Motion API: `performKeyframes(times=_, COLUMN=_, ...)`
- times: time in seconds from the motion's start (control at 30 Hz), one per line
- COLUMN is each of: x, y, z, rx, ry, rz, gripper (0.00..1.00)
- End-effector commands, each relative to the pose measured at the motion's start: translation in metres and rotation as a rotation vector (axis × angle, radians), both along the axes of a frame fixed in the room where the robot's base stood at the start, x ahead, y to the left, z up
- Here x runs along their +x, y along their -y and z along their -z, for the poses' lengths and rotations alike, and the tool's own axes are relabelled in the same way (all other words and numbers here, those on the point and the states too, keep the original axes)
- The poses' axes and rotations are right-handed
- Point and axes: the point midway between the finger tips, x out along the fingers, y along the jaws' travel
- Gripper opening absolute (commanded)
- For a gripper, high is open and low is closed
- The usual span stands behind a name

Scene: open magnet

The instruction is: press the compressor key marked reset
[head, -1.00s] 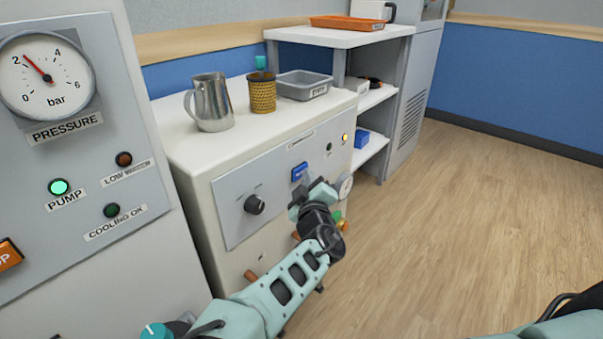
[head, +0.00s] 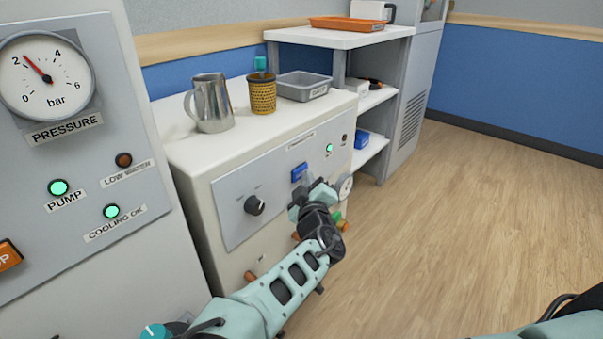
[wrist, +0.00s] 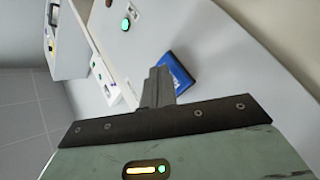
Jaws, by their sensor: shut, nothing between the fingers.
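The blue key (head: 299,172) sits on the grey front panel (head: 232,212) of the white compressor cabinet, right of the black knob (head: 254,205). Its lettering is too small to read. In the wrist view the blue key (wrist: 180,72) is partly hidden behind my fingers. My gripper (head: 306,189) is shut and empty, just below and right of the key in the head view. In the wrist view my gripper's fingertips (wrist: 158,78) overlap the key's edge; I cannot tell whether they touch it. The green lamp (head: 330,148) on the panel is lit, and the amber lamp (head: 345,138) is dark.
A metal jug (head: 212,103), a yellow pot (head: 262,95) and a grey tray (head: 304,86) stand on the cabinet top. A small gauge (head: 345,187) is near my wrist. A pressure panel (head: 120,70) stands at left. The floor at right is clear.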

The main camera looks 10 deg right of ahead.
Motion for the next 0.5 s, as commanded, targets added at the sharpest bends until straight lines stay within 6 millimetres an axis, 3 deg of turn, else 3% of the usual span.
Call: performKeyframes(times=0.5, x=-0.0095, y=0.0065, z=0.0000, rx=0.000, ry=-0.001, rz=0.001, gripper=0.00)
